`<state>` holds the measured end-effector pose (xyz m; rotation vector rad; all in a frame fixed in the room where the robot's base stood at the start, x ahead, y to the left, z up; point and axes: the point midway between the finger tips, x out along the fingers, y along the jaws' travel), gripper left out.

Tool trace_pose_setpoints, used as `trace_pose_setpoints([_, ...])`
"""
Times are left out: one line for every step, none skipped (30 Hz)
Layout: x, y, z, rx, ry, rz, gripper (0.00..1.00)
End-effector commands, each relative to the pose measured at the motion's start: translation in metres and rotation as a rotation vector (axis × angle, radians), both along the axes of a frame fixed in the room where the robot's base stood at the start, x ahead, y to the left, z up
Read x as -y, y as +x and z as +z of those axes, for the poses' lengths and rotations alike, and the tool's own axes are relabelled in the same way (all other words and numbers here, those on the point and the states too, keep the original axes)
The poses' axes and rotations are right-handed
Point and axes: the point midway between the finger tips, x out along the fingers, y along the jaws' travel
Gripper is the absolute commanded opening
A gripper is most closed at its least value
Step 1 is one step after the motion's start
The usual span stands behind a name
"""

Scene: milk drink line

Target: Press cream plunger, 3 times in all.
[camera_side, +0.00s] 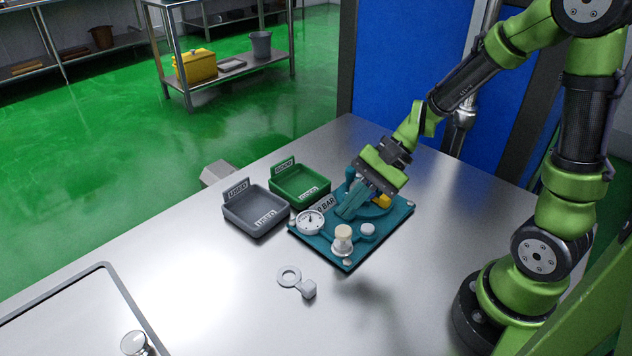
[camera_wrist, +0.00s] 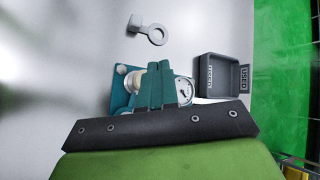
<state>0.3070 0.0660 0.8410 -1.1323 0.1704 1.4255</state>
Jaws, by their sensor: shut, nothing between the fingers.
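In the wrist view the shut fingers (camera_wrist: 158,68) cover part of the plate. Whether the fingertips touch anything on the plate cannot be told.
A round white gauge (camera_side: 310,222) and a white knob (camera_side: 367,229) sit on the plate. A yellow part (camera_side: 382,201) is partly hidden by my gripper. A grey USED tray (camera_side: 256,228) and a green tray (camera_side: 300,197) stand left. A grey ringed tool (camera_side: 297,281) lies in front.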

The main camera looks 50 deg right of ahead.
Motion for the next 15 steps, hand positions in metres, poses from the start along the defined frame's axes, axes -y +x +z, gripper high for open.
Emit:
trace_pose_setpoints([0.0, 0.0, -0.006, -0.004, 0.0, 0.0, 0.0])
trace_pose_setpoints([0.0, 0.0, -0.009, -0.004, 0.0, -0.001, 0.0])
trace_pose_setpoints([0.0, 0.0, -0.012, -0.004, 0.0, -0.001, 0.0])
trace_pose_setpoints([0.0, 0.0, -0.014, -0.004, 0.0, -0.001, 0.0])
trace_pose_setpoints([0.0, 0.0, -0.016, -0.003, 0.0, 0.0, 0.0])
trace_pose_setpoints([0.0, 0.0, -0.018, -0.002, 0.0, -0.001, 0.0])
trace_pose_setpoints([0.0, 0.0, -0.019, -0.002, 0.0, -0.001, 0.0])
trace_pose_setpoints([0.0, 0.0, -0.02, -0.002, -0.002, 0.0, 0.0])
trace_pose_setpoints([0.0, -0.001, -0.021, -0.001, -0.002, 0.001, 0.0])
trace_pose_setpoints([0.0, 0.0, -0.021, 0.0, -0.001, 0.0, 0.0])
trace_pose_setpoints([0.0, 0.0, -0.021, 0.0, -0.001, 0.0, 0.0])
trace_pose_setpoints([0.0, 0.0, -0.021, 0.0, -0.002, 0.001, 0.0])
trace_pose_setpoints([0.0, 0.0, -0.021, 0.0, -0.002, 0.001, 0.0])
trace_pose_setpoints([0.0, 0.0, -0.021, 0.0, -0.002, 0.001, 0.0])
trace_pose_setpoints([0.0, 0.0, -0.021, 0.0, -0.002, 0.001, 0.0])
